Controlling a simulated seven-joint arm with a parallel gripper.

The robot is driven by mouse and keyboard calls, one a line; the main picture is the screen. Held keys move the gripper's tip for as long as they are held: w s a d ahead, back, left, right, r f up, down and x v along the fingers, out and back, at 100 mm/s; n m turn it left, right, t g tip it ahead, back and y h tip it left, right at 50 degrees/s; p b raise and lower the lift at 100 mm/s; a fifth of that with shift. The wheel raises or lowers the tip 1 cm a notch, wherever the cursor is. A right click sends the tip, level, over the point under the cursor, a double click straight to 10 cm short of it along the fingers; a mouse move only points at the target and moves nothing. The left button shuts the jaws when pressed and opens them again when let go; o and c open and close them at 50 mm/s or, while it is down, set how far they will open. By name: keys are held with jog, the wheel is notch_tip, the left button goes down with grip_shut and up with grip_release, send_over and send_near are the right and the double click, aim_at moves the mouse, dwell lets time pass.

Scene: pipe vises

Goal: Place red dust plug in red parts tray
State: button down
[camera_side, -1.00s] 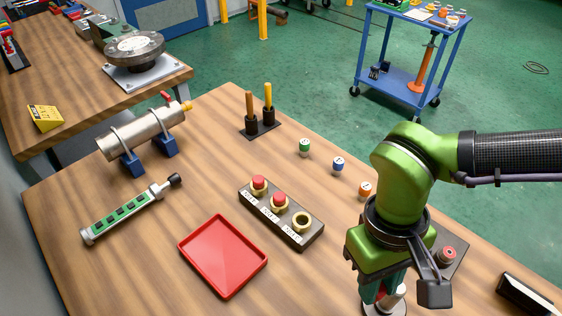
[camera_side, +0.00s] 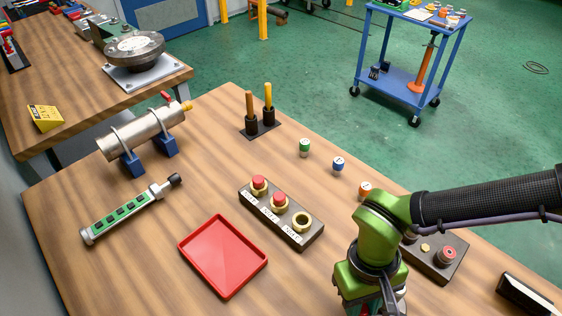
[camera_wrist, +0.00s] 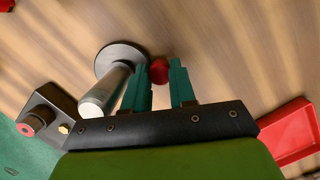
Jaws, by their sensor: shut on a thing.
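The red dust plug (camera_wrist: 158,71) shows as a small red round shape between the teal fingertips of my gripper (camera_wrist: 160,84) in the wrist view. The gripper is shut on it. The fingers hide part of the plug, and its height above the table is hard to judge. The red parts tray (camera_side: 184,246) lies empty on the table in the side view, left of my gripper. Its corner shows at the right of the wrist view (camera_wrist: 290,132). My fingers are out of the side view.
A silver cylinder on a dark round base (camera_wrist: 108,88) stands just beside my fingers. A labelled block (camera_side: 292,240) with two red caps and one bare brass ring lies between tray and arm. A control box (camera_side: 433,258) is behind the arm.

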jog(key=c, duration=1.2)
grip_release()
jog(key=shift+f, duration=0.1)
jog(key=d+v, duration=0.1)
jog(key=v, duration=1.1)
jog(key=w+d+r+m+t+y, duration=0.2)
jog(key=w+d+r, duration=0.35)
jog(key=d, duration=0.35)
jog(key=s+d+r+m+t, duration=0.2)
jog(key=d+t, duration=0.1)
jog(key=d, duration=0.9)
jog(key=s+d+r+m+t, duration=0.3)
jog(key=d+t, duration=0.1)
jog(key=d, duration=0.8)
jog(key=shift+d+t+y, duration=0.15)
jog(key=shift+t+y, duration=0.15)
